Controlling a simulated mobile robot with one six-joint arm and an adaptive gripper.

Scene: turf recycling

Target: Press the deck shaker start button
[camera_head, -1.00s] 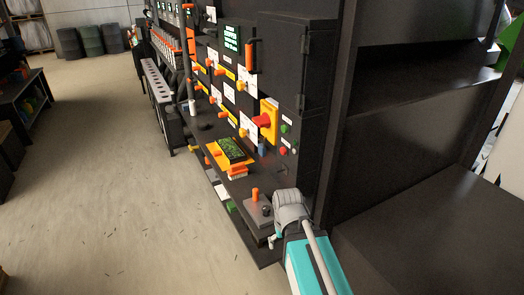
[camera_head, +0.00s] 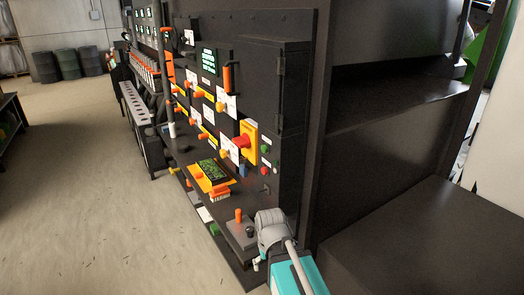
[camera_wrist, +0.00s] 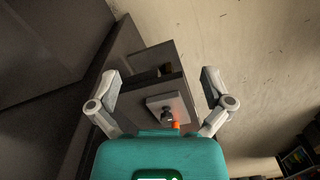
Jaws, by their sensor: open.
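A dark control panel stands in the middle of the head view.
The grey control box (camera_head: 238,236) stands on the panel's lower ledge, near my teal arm. A dark cabinet (camera_head: 390,100) closes off the right side. The floor (camera_head: 90,190) at left is open.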

